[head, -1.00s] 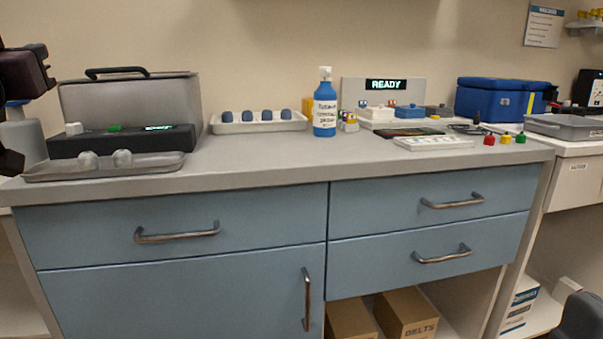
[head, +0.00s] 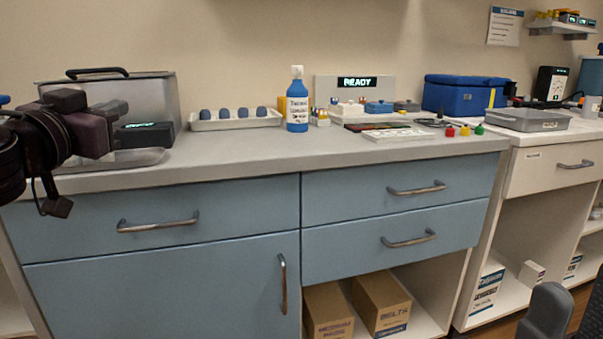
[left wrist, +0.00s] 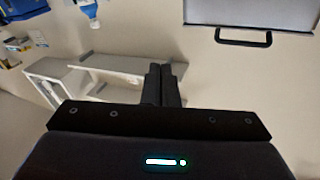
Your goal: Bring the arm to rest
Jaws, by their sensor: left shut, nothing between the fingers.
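My left gripper (head: 90,125) is dark and shows at the left of the head view, in front of the grey lidded case (head: 150,92) and above the counter's left end. In the left wrist view its two black fingers (left wrist: 161,72) lie side by side, shut with nothing between them. It touches nothing that I can see. My right gripper is not in view.
The counter (head: 225,158) carries a white rack (head: 235,125), a blue bottle (head: 297,107), a READY display (head: 356,83) and a blue cooler box (head: 465,97). Red, yellow and green caps sit near its right end. The front middle of the counter is clear.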

